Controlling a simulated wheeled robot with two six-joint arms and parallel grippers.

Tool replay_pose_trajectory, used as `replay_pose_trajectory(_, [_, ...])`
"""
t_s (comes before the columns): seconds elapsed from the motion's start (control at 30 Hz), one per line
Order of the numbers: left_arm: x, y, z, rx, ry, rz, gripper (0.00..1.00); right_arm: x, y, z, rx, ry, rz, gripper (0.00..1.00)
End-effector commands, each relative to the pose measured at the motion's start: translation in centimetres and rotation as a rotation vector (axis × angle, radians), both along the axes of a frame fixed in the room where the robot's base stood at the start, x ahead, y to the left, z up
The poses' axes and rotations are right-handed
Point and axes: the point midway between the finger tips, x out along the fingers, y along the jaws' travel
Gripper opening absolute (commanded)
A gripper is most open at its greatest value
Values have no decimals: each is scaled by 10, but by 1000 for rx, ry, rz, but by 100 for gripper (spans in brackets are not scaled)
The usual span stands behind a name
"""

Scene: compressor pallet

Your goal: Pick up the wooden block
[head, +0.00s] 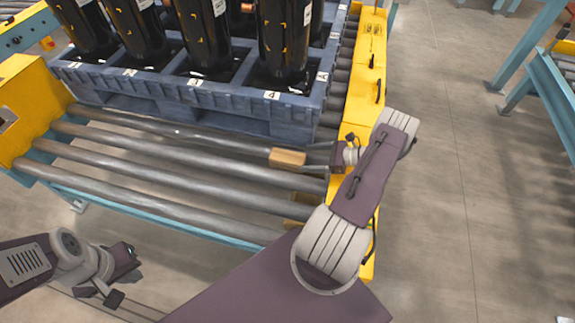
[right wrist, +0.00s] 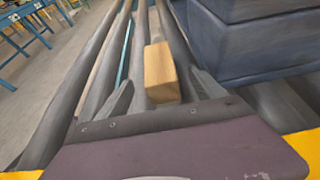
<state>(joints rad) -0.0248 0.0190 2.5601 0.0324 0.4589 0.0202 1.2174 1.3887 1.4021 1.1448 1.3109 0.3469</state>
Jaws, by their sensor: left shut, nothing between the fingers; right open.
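The wooden block (head: 287,158) is a small tan piece lying on the metal rollers, just in front of the blue pallet. It also shows in the right wrist view (right wrist: 160,72), between the two fingers. My right gripper (head: 318,157) is open, its fingers pointing left toward the block. In the right wrist view the open right gripper (right wrist: 163,88) has a finger on either side of the block; I cannot tell whether either touches it. My left gripper (head: 122,277) is shut and empty at the lower left, away from the block and in front of the conveyor.
The blue pallet (head: 200,97) carries several black compressors (head: 205,40) on the conveyor. Yellow side rails (head: 362,90) bound the rollers (head: 170,165). Open floor lies to the right.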

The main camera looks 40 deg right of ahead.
Motion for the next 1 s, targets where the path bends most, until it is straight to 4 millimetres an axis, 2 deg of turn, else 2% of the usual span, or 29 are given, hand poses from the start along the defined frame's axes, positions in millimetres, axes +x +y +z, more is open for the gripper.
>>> replay_pose_trajectory(0.13, [0,0,-2,0,0,0,0,8,7,-3,-1,0,7,78])
replay_pose_trajectory(0.3, [0,0,-7,0,0,0,0,26,23,-13,-2,2,8,78])
replay_pose_trajectory(0.43, [0,0,-8,0,0,0,0,32,26,-14,-3,1,7,78])
replay_pose_trajectory(0.7, [0,0,-18,0,0,0,0,65,53,-27,-4,3,8,78])
replay_pose_trajectory(0.97, [0,0,-18,0,0,0,0,68,55,-27,-5,3,6,78])
replay_pose_trajectory(1.0, [0,0,-18,0,0,0,0,68,55,-27,-5,3,6,70])
